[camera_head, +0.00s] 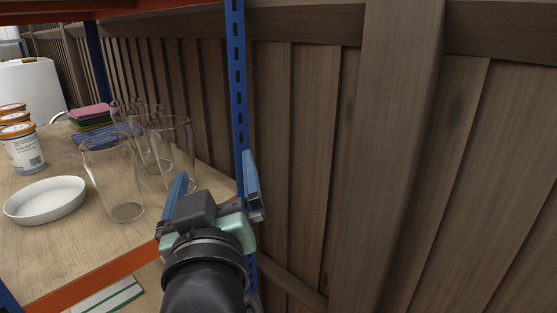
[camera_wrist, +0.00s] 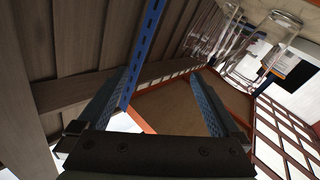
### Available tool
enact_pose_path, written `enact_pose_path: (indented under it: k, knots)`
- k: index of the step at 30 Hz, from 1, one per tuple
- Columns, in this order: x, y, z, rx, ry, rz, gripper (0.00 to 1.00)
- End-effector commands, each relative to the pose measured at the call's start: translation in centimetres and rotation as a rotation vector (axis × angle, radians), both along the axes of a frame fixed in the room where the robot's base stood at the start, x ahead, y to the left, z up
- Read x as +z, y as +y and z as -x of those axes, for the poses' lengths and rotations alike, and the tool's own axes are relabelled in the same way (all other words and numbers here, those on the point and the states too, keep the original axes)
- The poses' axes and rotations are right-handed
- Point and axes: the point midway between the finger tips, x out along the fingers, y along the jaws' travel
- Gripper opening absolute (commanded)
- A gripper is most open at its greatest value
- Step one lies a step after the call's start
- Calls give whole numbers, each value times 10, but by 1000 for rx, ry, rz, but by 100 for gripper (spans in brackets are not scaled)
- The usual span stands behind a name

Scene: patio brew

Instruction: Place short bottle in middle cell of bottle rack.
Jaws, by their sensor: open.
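My gripper (camera_head: 215,178) is open and empty in the head view, in front of the blue shelf post at the shelf's right end. Its two blue fingers stand apart, and they also show spread in the wrist view (camera_wrist: 160,95). I see no short bottle and no bottle rack in either view. Several clear glass vessels (camera_head: 118,180) stand on the shelf to the left of my gripper. Glass vessels also show at the top right of the wrist view (camera_wrist: 268,42).
The wooden shelf (camera_head: 75,240) has an orange front edge and a blue post (camera_head: 238,90). A white dish (camera_head: 45,199), labelled cans (camera_head: 22,145) and folded cloths (camera_head: 92,117) sit on it. A wooden fence (camera_head: 400,150) closes off the right side.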

Motion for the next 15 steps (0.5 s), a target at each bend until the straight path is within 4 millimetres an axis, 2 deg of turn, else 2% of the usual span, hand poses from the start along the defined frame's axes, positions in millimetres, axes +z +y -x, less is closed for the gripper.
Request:
enact_pose_path:
  k: [1,3,6,10,15]
  knots:
    - [48,-22,10,-32,-134,-73,100]
    - [102,-47,31,-56,-298,-162,100]
    - [160,-73,65,-67,-494,-253,100]
    - [200,-92,100,-62,-653,-318,100]
    - [214,-98,114,-56,-713,-342,100]
